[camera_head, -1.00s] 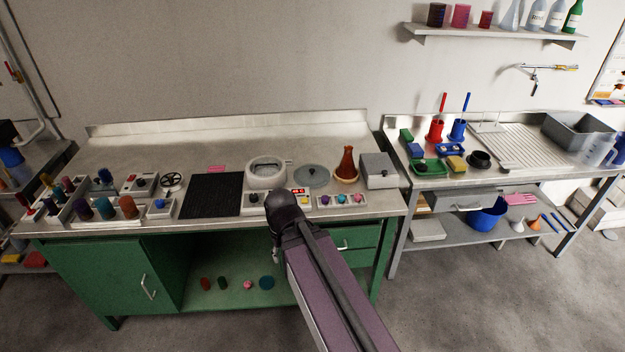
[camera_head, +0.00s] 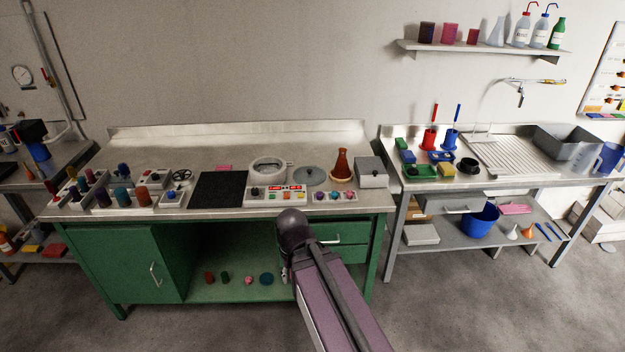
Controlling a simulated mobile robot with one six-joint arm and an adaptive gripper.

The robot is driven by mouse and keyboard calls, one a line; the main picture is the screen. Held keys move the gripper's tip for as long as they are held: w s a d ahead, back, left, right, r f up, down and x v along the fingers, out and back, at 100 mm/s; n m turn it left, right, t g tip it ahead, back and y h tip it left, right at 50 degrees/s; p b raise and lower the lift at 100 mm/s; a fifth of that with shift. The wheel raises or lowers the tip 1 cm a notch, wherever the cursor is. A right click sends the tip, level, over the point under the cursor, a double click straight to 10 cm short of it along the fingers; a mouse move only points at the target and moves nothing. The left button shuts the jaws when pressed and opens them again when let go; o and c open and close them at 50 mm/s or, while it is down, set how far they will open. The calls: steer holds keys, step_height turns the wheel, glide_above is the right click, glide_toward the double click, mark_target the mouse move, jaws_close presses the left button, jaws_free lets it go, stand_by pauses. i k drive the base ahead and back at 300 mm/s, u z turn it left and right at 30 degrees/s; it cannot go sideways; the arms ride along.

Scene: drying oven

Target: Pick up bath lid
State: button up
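The bath lid appears to be the round grey disc with a small dark knob (camera_head: 309,176), lying flat on the steel bench top. The white round bath (camera_head: 268,171) stands just left of it, open at the top, with a control panel in front. My arm reaches up from the bottom of the view and ends in front of the bench, below the bath's panel. My gripper's fingers are not visible; the dark rounded joint of my arm hides that area. Nothing of mine touches the lid.
A brown conical flask (camera_head: 341,165) and a grey box (camera_head: 371,172) stand right of the lid. A black mat (camera_head: 219,189) lies left of the bath. The back of the steel bench (camera_head: 240,144) is clear. A sink bench (camera_head: 480,183) stands to the right.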

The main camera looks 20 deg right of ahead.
mark_target(309, 174)
steer(key=z, duration=0.05)
steer(key=i, duration=1.1)
steer(key=z, duration=0.55)
